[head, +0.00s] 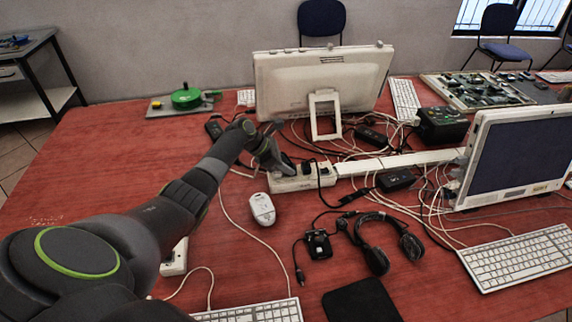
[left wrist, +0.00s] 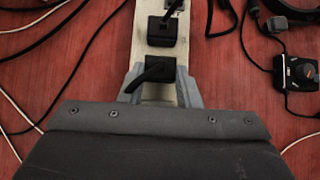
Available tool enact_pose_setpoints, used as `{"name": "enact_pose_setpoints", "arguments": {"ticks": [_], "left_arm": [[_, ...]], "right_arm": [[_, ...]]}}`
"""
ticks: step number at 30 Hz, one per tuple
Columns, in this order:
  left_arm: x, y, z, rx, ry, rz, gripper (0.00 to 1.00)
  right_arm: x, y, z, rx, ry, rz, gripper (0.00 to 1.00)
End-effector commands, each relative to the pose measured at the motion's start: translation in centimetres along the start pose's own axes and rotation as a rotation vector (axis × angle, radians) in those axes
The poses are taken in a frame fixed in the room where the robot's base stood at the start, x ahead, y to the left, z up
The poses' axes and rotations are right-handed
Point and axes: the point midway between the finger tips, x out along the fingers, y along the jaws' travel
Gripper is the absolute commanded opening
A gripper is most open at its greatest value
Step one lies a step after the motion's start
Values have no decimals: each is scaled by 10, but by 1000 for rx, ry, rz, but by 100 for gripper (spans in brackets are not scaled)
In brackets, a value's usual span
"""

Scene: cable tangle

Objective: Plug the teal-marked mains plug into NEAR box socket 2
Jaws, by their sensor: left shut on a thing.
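My left gripper (head: 272,158) is at the left end of a cream socket box (head: 300,180) in the middle of the red table. In the left wrist view my left gripper (left wrist: 160,88) is shut on a black plug (left wrist: 160,70), a finger on each side, with the plug at the face of the cream box (left wrist: 138,42). Whether it is fully seated is hidden. A second black plug (left wrist: 162,31) sits just beyond it. I see no teal mark or socket numbers. Another white box (head: 175,258) is partly behind my left arm. My right gripper is out of view.
Loose cables cross the table around the box. A monitor (head: 318,80) stands behind it and another (head: 515,155) to the right. A white mouse (head: 262,209), a black device (head: 318,244) and headphones (head: 378,240) lie in front. The table's left side is mostly clear.

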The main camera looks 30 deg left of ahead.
Motion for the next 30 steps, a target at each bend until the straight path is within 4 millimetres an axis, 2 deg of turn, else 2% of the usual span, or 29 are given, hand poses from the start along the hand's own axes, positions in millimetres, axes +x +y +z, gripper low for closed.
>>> {"name": "enact_pose_setpoints", "arguments": {"ticks": [1, 6, 17, 23, 30], "left_arm": [[1, -1, -2, -3, 3, -3, 34], [1, -1, -2, -2, 3, -2, 55], [-4, 0, -2, -1, 3, 0, 55], [-33, 0, -2, 1, 4, 2, 55], [-90, 0, -3, 1, 7, 2, 55]], "right_arm": [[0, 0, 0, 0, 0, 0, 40], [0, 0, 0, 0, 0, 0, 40], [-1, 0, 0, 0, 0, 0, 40], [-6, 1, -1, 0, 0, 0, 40], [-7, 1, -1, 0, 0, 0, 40]]}}
